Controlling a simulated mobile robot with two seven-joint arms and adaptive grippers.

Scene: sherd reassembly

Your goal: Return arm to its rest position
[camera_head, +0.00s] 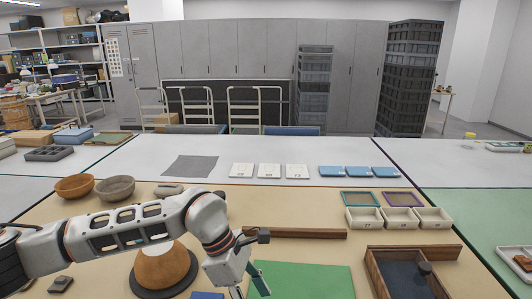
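My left arm reaches in from the left across the near part of the tan work surface (290,207). Its wrist bends downward, and my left gripper (248,287) hangs at the bottom edge, beside the left side of a green mat (308,280). The fingertips are partly cut off, so I cannot tell whether it is open or shut, or whether it holds anything. My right gripper and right arm are not in view. An orange-brown rounded vessel (160,272) sits on a dark round base behind and below my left arm, which partly hides it.
Two bowls, one orange (74,187) and one grey-brown (115,188), stand at the left. A long wooden bar (300,233) lies behind the mat. A wooden box (378,278) is at the right, with small white trays (400,222) behind it. White tables lie beyond.

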